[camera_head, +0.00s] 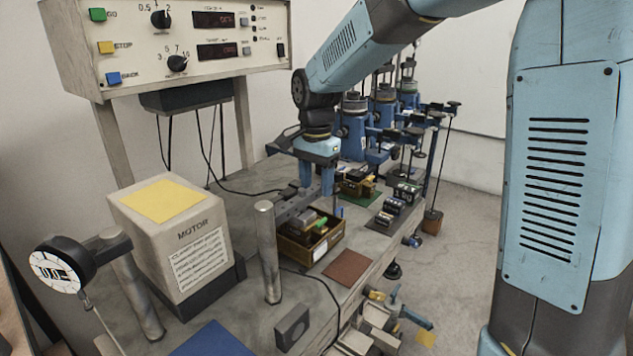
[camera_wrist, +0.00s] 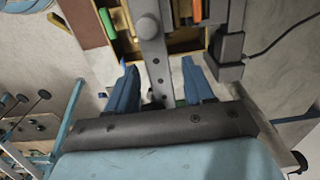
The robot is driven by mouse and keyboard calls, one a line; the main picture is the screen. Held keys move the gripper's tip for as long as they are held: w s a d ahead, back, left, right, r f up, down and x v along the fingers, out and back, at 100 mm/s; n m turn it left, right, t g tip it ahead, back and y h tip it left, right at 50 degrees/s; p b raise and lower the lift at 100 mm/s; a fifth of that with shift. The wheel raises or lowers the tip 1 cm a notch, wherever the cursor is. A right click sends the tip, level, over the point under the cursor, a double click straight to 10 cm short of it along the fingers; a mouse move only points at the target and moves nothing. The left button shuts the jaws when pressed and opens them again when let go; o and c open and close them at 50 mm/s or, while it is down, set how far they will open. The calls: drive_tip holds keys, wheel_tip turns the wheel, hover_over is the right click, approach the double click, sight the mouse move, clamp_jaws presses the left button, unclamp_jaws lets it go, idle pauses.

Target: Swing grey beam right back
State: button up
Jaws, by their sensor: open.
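The grey beam (camera_wrist: 155,60) is a flat bar with a row of holes and a round knob near its far part in the wrist view. It runs between the two blue fingers of my gripper (camera_wrist: 160,90), with a gap on either side. In the head view the beam (camera_head: 296,204) lies low over the bench, behind a wooden tray, and my gripper (camera_head: 315,182) points down at its right part. My fingers are open, straddling the beam. The beam's near end is partly hidden by my gripper body in the wrist view.
A wooden tray (camera_head: 285,246) with small parts stands in front of the beam. A metal post (camera_head: 267,250) and the motor box (camera_head: 178,240) stand to the left. Blue lever frames (camera_head: 355,130) stand behind. A brown mat (camera_head: 347,266) lies on the bench at right.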

drive_tip(key=shift+c, duration=0.5)
clamp_jaws()
